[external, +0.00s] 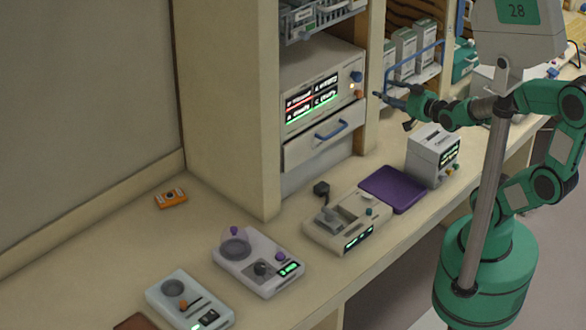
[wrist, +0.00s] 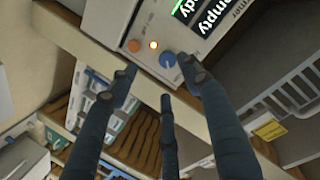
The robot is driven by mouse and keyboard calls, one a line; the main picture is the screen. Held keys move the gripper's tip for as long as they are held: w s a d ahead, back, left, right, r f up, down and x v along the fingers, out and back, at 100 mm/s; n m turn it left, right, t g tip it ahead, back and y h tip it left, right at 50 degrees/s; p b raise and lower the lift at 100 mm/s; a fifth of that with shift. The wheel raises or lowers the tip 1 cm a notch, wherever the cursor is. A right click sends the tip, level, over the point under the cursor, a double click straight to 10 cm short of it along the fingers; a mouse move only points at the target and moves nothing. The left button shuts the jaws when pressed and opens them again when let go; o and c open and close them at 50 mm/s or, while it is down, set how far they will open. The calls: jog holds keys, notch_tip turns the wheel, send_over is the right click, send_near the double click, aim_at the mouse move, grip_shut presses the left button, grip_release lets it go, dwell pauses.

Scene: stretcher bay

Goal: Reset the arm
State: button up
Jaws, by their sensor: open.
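My gripper (external: 392,98) is open and empty in the external view. It is raised above the counter, at the end of my green arm, in front of the shelf unit. In the wrist view its dark fingers (wrist: 160,92) are spread apart. Between and beyond them is the warmer's front panel, with a blue knob (wrist: 167,60), an orange button (wrist: 135,46) and a small lit lamp (wrist: 153,45). I cannot tell whether a fingertip touches the panel.
The counter holds a purple mat (external: 392,189), a grey box device (external: 433,155), several consoles and an orange gadget (external: 171,198). A drawer with a blue handle (external: 331,131) is below the warmer (external: 322,88). A pole with a sign marked 28 (external: 517,11) stands before my arm.

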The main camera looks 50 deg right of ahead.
jog(key=s+a+n+g, duration=0.2)
jog(key=s+g, duration=0.3)
jog(key=s, duration=0.4)
jog(key=s+a+n+g+y, duration=0.1)
jog(key=s+a+g, duration=0.1)
jog(key=s+g, duration=0.3)
jog(key=s, duration=0.4)
jog(key=shift+s+a+n, duration=0.2)
jog(key=shift+s+n, duration=0.05)
jog(key=shift+n, duration=0.15)
